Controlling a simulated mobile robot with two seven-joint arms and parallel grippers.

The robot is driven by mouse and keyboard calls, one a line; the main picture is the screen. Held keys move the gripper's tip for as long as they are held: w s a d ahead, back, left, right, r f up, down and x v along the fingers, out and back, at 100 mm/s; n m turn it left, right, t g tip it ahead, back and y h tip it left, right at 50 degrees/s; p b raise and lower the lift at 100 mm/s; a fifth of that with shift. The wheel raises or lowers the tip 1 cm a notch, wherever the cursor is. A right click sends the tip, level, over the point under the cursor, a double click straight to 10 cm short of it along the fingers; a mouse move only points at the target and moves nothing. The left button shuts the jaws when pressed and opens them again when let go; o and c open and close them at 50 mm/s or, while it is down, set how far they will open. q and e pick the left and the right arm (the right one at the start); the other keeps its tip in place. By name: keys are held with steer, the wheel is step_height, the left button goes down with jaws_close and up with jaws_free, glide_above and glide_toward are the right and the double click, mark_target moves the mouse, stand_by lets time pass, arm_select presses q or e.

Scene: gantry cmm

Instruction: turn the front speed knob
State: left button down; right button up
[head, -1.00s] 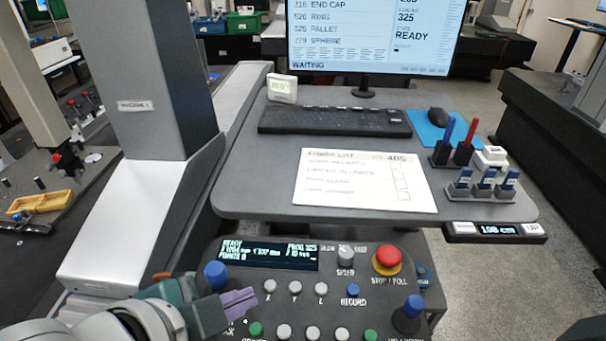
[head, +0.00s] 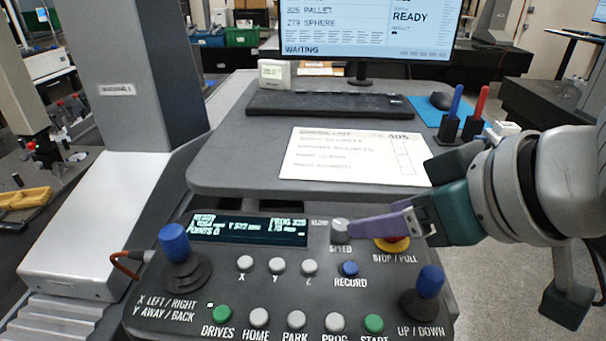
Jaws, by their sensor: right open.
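The front speed knob (head: 340,229) is a small grey knob above the SPEED label, right of the display on the dark control panel (head: 215,283). My right gripper (head: 352,229) reaches in from the right with its purple fingers pointing left. The fingertips are at the knob and cover part of its right side; I cannot tell whether they touch it. The gripper is open, though the fingers are seen nearly edge-on. My left gripper is out of view.
The yellow-collared stop button (head: 396,245) is mostly hidden behind my right gripper. Blue-topped joysticks stand at the panel's left (head: 174,243) and right (head: 430,281). The grey desk (head: 240,165) with a checklist (head: 352,158) lies behind the panel.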

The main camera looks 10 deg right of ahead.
mark_target(342, 225)
steer(key=x, duration=0.8)
steer(key=shift+w+a+f+b, duration=0.1)
steer(key=shift+w+f+b, duration=0.1)
steer(key=shift+f+b, duration=0.1)
steer(key=shift+c, duration=0.3)
jaws_close()
